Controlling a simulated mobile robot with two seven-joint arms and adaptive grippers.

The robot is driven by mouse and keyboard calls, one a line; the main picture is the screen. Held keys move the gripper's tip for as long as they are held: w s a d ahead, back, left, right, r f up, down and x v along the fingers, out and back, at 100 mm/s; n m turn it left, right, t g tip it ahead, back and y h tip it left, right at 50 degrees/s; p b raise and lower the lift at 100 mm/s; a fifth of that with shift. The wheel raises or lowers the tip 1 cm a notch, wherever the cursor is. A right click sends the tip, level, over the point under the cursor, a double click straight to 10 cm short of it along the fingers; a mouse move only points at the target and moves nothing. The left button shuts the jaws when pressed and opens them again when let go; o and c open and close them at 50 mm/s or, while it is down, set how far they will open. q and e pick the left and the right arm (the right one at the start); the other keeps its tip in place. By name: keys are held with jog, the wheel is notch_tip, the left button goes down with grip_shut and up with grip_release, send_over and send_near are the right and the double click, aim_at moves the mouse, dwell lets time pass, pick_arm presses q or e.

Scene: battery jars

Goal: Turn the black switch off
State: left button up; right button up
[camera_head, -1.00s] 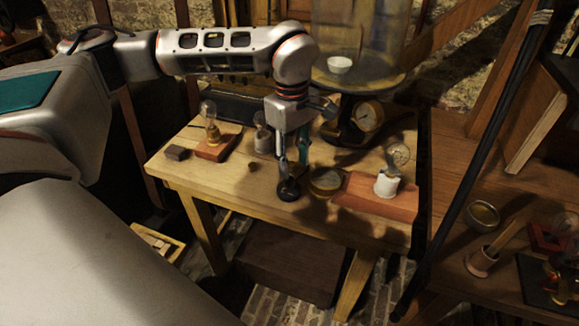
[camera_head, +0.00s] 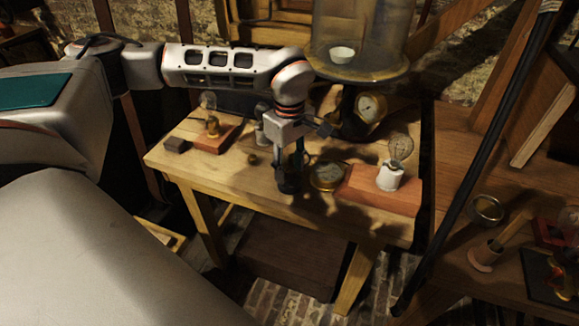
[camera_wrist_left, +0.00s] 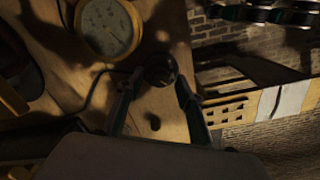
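The black switch (camera_head: 288,186) is a small round dark piece standing near the front edge of the wooden table (camera_head: 240,179). In the left wrist view the black switch (camera_wrist_left: 160,69) shows as a dark round knob just ahead of and between my fingertips. My left gripper (camera_head: 290,168) points down over it and partly covers it in the head view. In the left wrist view my left gripper (camera_wrist_left: 157,82) has its two fingers apart, one on each side of the switch. Contact cannot be told. The switch's setting is too dark to read. My right gripper is not in view.
A brass gauge (camera_head: 329,177) lies just right of the switch. A bulb in a white socket (camera_head: 390,178) stands on a reddish board (camera_head: 355,188). Another bulb on a block (camera_head: 212,138) and a small dark block (camera_head: 177,145) are at left. A glass jar stand (camera_head: 363,75) is behind.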

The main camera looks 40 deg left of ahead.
pick_arm(q)
grip_shut()
